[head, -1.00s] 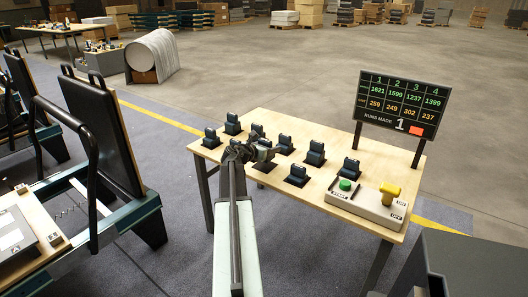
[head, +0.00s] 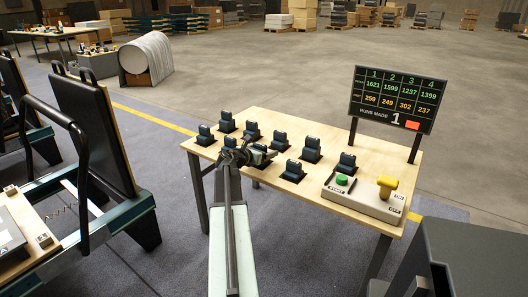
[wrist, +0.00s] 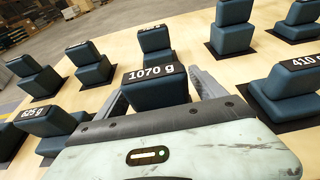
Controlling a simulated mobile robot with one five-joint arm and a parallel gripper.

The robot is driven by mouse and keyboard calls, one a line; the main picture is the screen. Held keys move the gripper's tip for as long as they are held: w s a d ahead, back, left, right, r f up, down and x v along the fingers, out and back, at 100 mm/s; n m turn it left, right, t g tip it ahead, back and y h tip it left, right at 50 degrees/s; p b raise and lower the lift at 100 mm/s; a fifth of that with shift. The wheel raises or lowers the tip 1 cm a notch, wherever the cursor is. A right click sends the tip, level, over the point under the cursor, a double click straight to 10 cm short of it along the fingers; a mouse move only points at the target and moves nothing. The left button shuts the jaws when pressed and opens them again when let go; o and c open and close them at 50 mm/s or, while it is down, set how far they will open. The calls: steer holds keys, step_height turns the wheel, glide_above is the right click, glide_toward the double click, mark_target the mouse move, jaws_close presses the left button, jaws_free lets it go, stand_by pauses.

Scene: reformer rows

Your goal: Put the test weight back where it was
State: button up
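The dark blue test weight marked 1070 g (wrist: 157,90) sits between the two fingers of my gripper (wrist: 160,94) in the wrist view, and the fingers appear shut on it. In the head view the weight (head: 260,155) shows just right of my gripper (head: 242,153), over the near side of the wooden table (head: 205,151). Its underside is hidden, so I cannot tell whether it touches the table.
Several similar weights stand on dark pads around it, including one marked 625 g (wrist: 45,125) and one marked 410 g (wrist: 285,92). A control box (head: 366,197) with a green button and yellow switch is at the right, before a scoreboard (head: 395,99).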

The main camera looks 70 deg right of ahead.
steer(key=shift+a+r+p, duration=0.2)
steer(key=shift+r+p, duration=0.05)
steer(key=shift+p, duration=0.05)
steer(key=p+v, duration=0.3)
steer(key=v, duration=0.8)
steer(key=shift+w+a+r, duration=0.1)
steer(key=shift+a, duration=0.2)
